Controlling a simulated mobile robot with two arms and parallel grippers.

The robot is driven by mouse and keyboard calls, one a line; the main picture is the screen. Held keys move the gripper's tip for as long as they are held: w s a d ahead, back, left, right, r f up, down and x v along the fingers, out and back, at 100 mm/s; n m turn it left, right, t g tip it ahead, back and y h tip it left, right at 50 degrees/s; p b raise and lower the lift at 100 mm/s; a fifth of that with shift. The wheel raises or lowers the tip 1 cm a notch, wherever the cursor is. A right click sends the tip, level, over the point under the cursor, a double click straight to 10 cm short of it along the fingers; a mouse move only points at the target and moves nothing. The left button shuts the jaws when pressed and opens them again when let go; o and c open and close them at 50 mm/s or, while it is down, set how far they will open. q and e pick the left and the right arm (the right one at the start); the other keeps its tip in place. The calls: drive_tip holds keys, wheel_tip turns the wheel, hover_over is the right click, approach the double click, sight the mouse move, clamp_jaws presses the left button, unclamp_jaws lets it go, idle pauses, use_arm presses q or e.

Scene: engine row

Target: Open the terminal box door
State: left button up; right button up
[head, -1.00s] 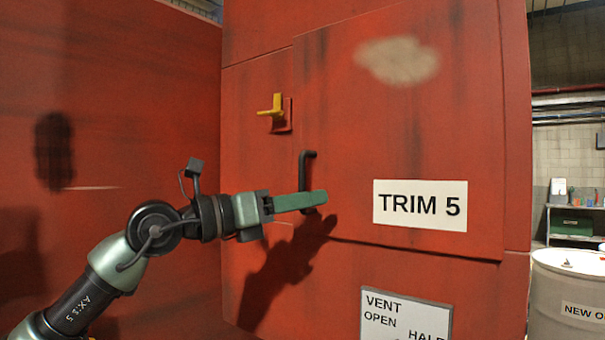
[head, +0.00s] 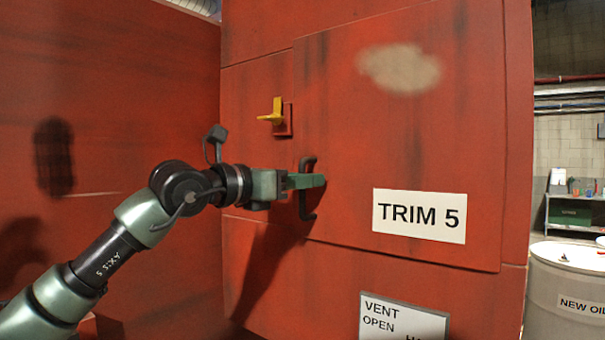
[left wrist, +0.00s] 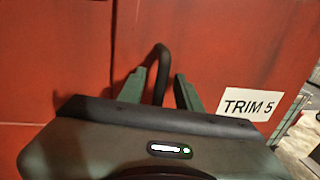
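The terminal box door (head: 400,140) is a red panel with a "TRIM 5" label (head: 419,215) and a pale worn patch. It looks shut, lying flat on the red housing. A black bar handle (head: 308,213) stands upright at its left edge. A yellow latch lever (head: 270,117) on a red plate sits above and left of the handle, its arm pointing left. My left gripper (head: 307,181) is at the handle's middle. In the left wrist view its green fingers (left wrist: 160,92) are apart, with the handle (left wrist: 160,57) between them. My right gripper is out of view.
A white vent sign (head: 404,318) is below the door. A red wall (head: 110,110) stands close on the left, beside my left arm. A pale drum (head: 567,290) and a shelf (head: 575,215) stand at the right, past the housing's edge.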

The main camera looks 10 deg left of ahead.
use_arm(q)
clamp_jaws()
idle(1.4)
